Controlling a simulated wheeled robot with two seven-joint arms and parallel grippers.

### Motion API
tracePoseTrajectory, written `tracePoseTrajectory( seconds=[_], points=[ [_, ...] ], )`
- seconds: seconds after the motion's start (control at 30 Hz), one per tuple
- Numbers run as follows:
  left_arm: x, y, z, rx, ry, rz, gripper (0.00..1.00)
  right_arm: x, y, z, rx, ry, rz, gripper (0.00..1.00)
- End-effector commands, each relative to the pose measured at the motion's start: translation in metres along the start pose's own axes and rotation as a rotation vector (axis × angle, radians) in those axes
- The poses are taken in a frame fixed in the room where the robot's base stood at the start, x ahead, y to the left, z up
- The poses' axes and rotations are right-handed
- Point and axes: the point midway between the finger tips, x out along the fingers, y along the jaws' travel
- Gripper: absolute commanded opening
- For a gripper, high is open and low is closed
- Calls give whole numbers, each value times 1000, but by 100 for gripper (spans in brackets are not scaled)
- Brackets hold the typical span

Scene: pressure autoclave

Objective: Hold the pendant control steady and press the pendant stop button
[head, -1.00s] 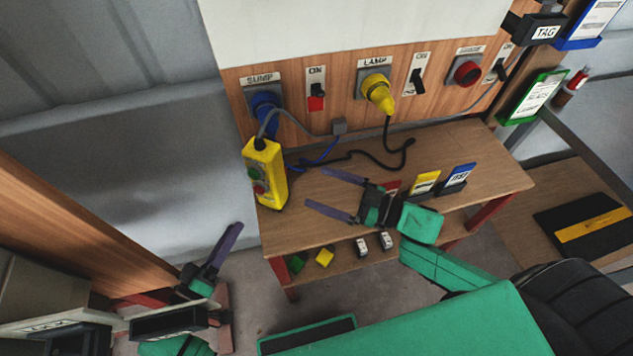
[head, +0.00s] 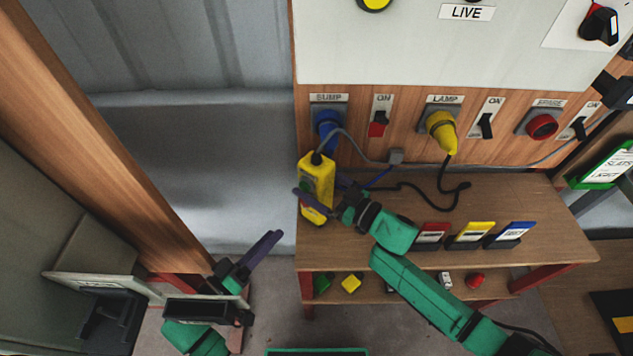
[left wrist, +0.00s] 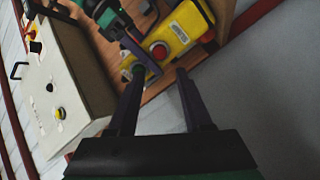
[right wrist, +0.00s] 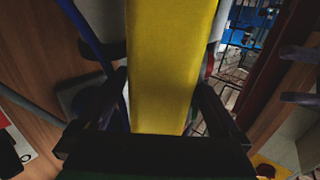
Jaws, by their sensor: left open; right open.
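The yellow pendant control (head: 318,170) stands upright at the left end of the wooden bench, its cable rising to the panel. My right gripper (head: 322,196) is open at the pendant, with one finger across its front. In the right wrist view, the pendant's yellow body (right wrist: 172,65) fills the space between the open fingers; contact is unclear. My left gripper (head: 258,252) is open and empty, lower left of the pendant and apart from it.
A blue plug (head: 327,124) and a yellow plug (head: 441,126) sit in the panel above the bench (head: 535,205), with a black cable on it. Red, yellow (head: 476,232) and blue card holders stand to the right. A wooden post (head: 110,140) rises at left.

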Motion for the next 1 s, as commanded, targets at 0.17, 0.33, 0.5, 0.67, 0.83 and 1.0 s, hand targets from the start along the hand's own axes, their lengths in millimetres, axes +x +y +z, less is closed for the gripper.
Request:
tracePoseTrajectory(
  seconds=[0.17,0.33,0.5,0.67,0.83,1.0],
  points=[
    [0,0,0,0,0,0,50,0,0,0,0,0,0,85],
    [0,0,0,0,0,0,50,-1,0,0,1,0,0,20],
    [0,0,0,0,0,0,19,-1,0,0,0,0,0,0],
    [0,0,0,0,0,0,0,-1,0,0,0,0,0,0],
    [0,0,0,0,0,0,0,-1,0,1,0,-1,0,0],
    [0,0,0,0,0,0,0,-1,0,1,0,-1,0,0]
  ],
)
